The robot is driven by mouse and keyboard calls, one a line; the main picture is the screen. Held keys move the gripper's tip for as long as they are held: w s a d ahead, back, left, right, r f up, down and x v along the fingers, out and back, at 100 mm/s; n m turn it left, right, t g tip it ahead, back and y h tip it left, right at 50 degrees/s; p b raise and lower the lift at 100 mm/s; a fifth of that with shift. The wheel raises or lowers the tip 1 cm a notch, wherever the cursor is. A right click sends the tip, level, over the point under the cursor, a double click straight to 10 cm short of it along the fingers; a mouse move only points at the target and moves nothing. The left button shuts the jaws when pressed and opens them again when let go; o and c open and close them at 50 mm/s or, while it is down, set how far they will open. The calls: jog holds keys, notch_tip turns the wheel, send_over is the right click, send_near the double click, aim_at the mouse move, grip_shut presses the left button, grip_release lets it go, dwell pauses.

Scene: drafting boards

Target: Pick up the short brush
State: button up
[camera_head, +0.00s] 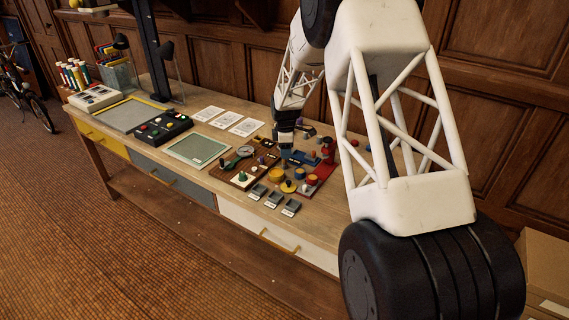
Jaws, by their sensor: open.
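I cannot pick out the short brush for certain in the head camera view; the small items on the bench are too small to tell apart. My gripper (286,152) is at the far end of my white lattice arm, pointing down over the cluster of small items. It is small and partly merged with the things around it. It appears empty. My arm hides the right part of the bench.
Around my gripper are a brown wooden board (232,178) with a round dial, yellow round pieces (277,174), a red figure-like item (327,152) and small grey trays (291,207). White sheets (247,127) and a green-edged panel (197,150) lie left. The bench's front edge is mostly clear.

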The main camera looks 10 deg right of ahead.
aim_at(284, 165)
jog(key=shift+a+f, duration=0.15)
jog(key=shift+f, duration=2.45)
grip_shut()
jog(key=shift+r, duration=0.15)
jog(key=shift+r, duration=0.85)
jog(key=shift+s+r, duration=0.3)
jog(key=shift+r, duration=0.55)
jog(key=s, duration=0.5)
jog(key=s+r, duration=0.1)
jog(key=s, duration=0.9)
jog(key=shift+s+a+r, duration=0.15)
jog(key=shift+s+a, duration=0.05)
